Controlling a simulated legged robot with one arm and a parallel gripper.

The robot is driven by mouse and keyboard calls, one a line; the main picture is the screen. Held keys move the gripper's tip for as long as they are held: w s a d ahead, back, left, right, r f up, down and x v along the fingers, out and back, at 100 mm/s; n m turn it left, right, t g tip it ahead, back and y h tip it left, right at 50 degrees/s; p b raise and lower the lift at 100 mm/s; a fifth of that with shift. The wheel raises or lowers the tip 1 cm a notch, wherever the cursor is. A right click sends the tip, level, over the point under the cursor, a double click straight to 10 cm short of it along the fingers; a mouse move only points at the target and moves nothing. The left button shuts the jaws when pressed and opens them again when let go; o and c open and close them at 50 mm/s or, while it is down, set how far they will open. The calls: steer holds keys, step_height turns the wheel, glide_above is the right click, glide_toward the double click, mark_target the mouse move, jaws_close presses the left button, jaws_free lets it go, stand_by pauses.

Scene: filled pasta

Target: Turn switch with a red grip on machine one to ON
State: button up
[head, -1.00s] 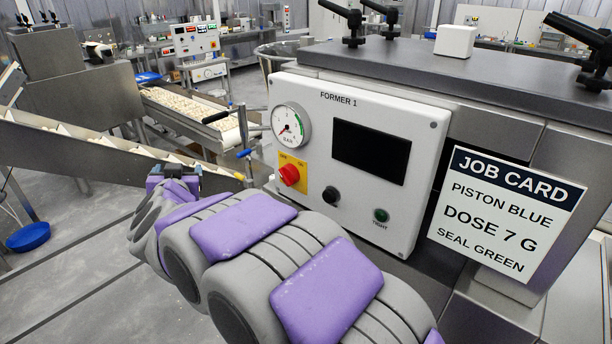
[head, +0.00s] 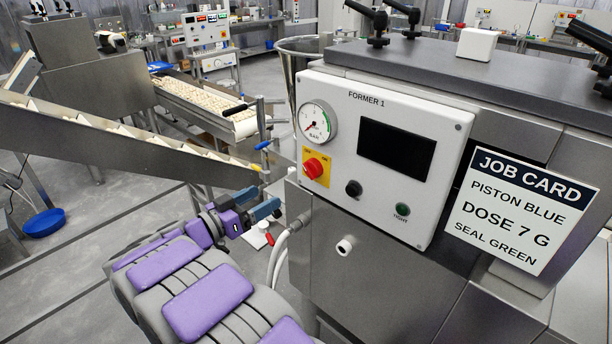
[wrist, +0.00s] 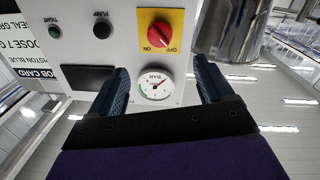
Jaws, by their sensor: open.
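The red switch grip (head: 313,168) sits on a yellow plate on the white FORMER 1 panel (head: 400,208), below the gauge (head: 317,122). In the wrist view the panel appears upside down, with the red grip (wrist: 160,33) above the gauge (wrist: 156,85). The words ON and OFF show on its yellow plate; I cannot tell for sure which one the grip points at. My gripper (head: 258,201) is open and empty, left of and below the switch, apart from the panel. Its blue fingers (wrist: 163,88) frame the gauge in the wrist view.
A black knob (head: 354,188) and green button (head: 402,209) are on the same panel. A job card (head: 518,210) hangs at right. A white stub (head: 345,245) sticks out below the panel. A sloped conveyor (head: 120,150) and a blue-handled post (head: 263,145) stand left.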

mark_target(307, 173)
steer(key=b+x, duration=0.2)
steer(key=x, duration=1.2)
steer(key=shift+w+d+b, duration=0.15)
steer(key=shift+w+b, duration=0.15)
steer(key=shift+b, duration=0.05)
steer(key=shift+d, duration=0.1)
steer(key=c, duration=1)
